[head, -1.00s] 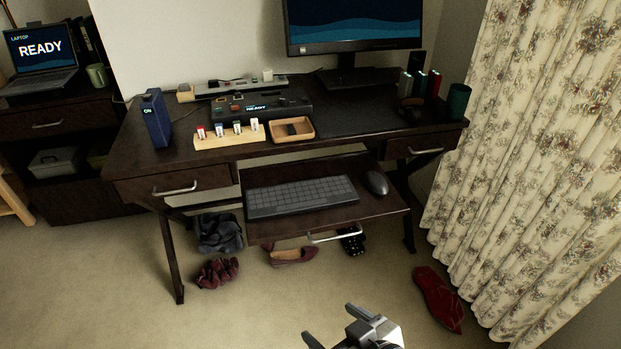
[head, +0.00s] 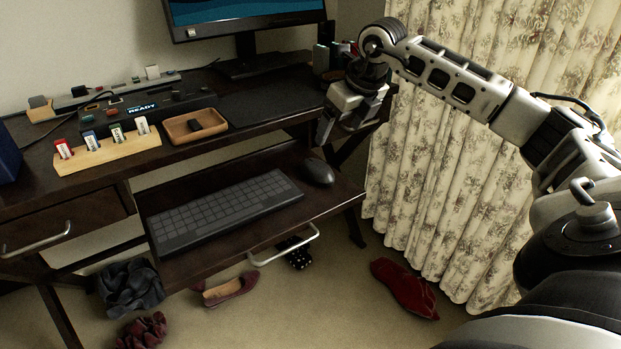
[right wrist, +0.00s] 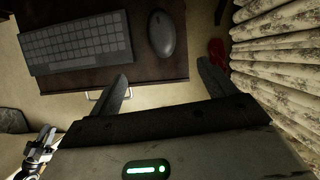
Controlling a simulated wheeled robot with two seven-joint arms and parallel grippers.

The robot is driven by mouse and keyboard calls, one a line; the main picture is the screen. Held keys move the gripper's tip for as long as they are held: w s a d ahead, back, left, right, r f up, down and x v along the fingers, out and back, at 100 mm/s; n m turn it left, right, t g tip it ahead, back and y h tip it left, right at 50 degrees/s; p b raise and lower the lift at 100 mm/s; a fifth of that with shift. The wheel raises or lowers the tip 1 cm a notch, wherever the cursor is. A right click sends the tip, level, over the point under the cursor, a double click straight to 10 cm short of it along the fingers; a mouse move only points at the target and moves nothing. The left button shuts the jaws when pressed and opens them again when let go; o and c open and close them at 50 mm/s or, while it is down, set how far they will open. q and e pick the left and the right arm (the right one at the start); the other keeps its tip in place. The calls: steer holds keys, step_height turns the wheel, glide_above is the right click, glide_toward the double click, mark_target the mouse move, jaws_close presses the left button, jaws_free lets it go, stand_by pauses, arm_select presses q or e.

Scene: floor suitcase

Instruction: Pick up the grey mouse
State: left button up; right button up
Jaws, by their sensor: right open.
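The grey mouse (head: 318,172) lies on the pulled-out keyboard tray (head: 291,217), to the right of the keyboard. It also shows near the top of the right wrist view (right wrist: 162,35). My right gripper (head: 345,122) is open and empty. In the head view it hangs above and just right of the mouse, near the desk's right front edge. In the right wrist view its spread fingers (right wrist: 163,74) are below the mouse in the picture, apart from it. What seems to be my left gripper (right wrist: 38,152) shows at the lower left of that view; its jaws are unclear.
The dark keyboard (head: 222,210) fills much of the tray. The desktop (head: 250,110) above holds a wooden tray (head: 194,126), a card rack and a monitor. The curtain (head: 440,170) hangs close on the right. Shoes and cloth lie on the floor.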

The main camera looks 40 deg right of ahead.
steer(key=b, duration=0.2)
glide_toward(320, 166)
steer(key=f, duration=0.4)
steer(key=shift+w+a+f, duration=0.15)
steer(key=shift+w, duration=0.15)
steer(key=x, duration=0.2)
steer(key=b+x, duration=0.1)
steer(key=x, duration=0.2)
steer(key=shift+w, duration=0.5)
steer(key=shift+w+f, duration=0.15)
steer(key=shift+f, duration=0.15)
steer(key=c, duration=1.1)
arm_select(q)
steer(key=shift+w+d+r+t+h, duration=0.1)
steer(key=shift+d+r+t+h, duration=0.2)
steer(key=shift+r+t, duration=0.25)
steer(key=shift+w+d+r+t+h, duration=0.1)
steer(key=shift+d+r+t+h, duration=0.2)
steer(key=shift+r, duration=0.3)
arm_select(e)
steer(key=shift+r, duration=0.15)
